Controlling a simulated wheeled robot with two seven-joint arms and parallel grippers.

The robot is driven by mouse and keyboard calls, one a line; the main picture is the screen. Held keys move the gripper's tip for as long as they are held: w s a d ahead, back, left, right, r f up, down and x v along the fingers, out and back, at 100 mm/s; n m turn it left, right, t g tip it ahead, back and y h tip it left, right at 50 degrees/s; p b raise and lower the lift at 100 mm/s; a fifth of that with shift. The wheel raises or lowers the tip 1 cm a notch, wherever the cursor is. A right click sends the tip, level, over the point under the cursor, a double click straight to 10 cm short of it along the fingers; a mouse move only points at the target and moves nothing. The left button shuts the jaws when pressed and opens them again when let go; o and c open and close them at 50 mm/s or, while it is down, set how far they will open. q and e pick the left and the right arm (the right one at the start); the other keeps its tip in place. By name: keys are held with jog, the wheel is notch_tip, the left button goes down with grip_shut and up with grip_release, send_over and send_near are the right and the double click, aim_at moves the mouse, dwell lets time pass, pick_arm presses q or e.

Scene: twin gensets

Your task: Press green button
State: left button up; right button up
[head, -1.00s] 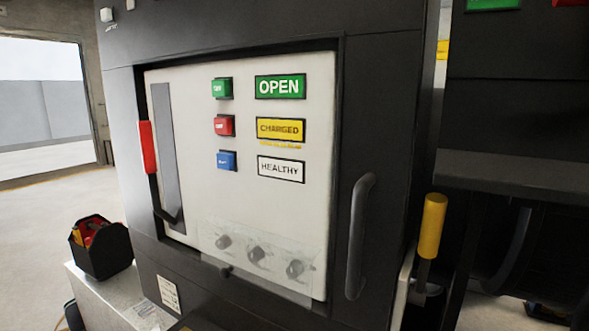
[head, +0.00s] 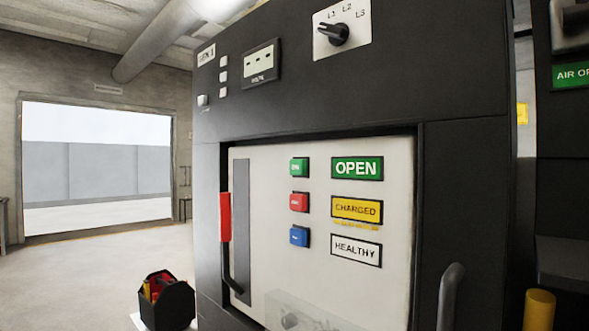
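The green button (head: 299,168) is a small raised square block on the white panel (head: 270,240) of the dark cabinet, at the top of a column of buttons. A red button (head: 299,202) and a blue button (head: 299,236) sit below it. To its right is a green OPEN label (head: 357,168), with a yellow CHARGED label (head: 356,209) and a white HEALTHY label (head: 356,250) beneath. Neither of my grippers shows in the head view, and nothing touches the green button.
A red-gripped lever (head: 225,217) stands at the panel's left edge. A dark cabinet handle (head: 449,297) and a yellow post (head: 538,310) stick up at lower right. A black tool box (head: 167,301) sits at lower left. Open floor lies left of the cabinet.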

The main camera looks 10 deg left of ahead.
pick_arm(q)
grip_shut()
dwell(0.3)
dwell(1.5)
